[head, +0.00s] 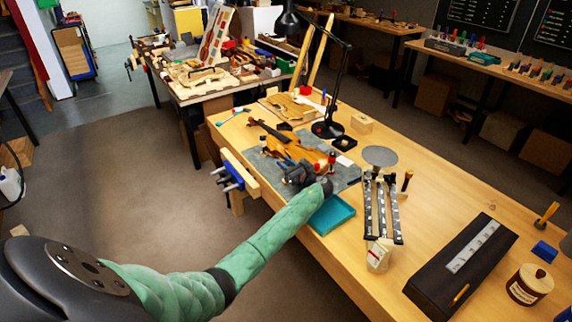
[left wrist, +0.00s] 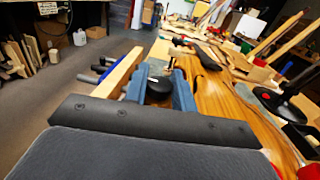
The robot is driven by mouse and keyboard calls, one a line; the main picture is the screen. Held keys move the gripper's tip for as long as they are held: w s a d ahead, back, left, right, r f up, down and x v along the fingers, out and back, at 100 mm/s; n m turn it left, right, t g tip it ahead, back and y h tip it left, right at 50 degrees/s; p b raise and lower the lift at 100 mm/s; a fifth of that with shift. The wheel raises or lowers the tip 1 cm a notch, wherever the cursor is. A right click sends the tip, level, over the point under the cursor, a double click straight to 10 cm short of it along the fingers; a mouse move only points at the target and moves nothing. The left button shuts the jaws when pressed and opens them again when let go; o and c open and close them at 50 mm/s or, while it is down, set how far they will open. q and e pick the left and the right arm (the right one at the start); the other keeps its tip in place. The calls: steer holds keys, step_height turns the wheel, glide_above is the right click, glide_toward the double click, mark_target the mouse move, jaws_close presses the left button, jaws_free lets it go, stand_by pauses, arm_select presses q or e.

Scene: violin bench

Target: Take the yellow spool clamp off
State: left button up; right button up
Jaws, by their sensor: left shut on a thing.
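The violin (head: 290,146) lies on a grey mat (head: 265,165) on the bench. My left gripper (head: 301,176) is at the near end of its body. In the left wrist view the violin (left wrist: 215,92) runs away from the blue fingers of my left gripper (left wrist: 159,92). They are shut on a spool clamp (left wrist: 159,86), of which a round black end shows between them. Its yellow part is not visible, so I cannot confirm its colour. Small red-topped clamps (head: 332,157) stand on the violin's edge beside the gripper. My right gripper is not in view.
A teal tray (head: 332,215) lies at the bench's front edge, close to my left forearm. A blue vise (head: 230,177) is at the left edge. A black lamp (head: 328,128) stands behind the violin. A rack (head: 381,210) and a dark case (head: 462,265) are on the right.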

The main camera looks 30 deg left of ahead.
arm_select(q)
steer(key=o, duration=1)
steer(key=shift+f, duration=0.1)
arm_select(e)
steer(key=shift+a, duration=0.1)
arm_select(q)
steer(key=shift+d, duration=0.4)
steer(key=b+v, duration=0.2)
steer(key=v, duration=0.3)
steer(key=shift+s+d+f, duration=0.1)
steer(key=shift+s+d, duration=0.05)
steer(key=shift+d, duration=0.15)
steer(key=shift+s+d+b, duration=0.2)
steer(key=shift+d+b, duration=0.2)
steer(key=shift+d, duration=0.25)
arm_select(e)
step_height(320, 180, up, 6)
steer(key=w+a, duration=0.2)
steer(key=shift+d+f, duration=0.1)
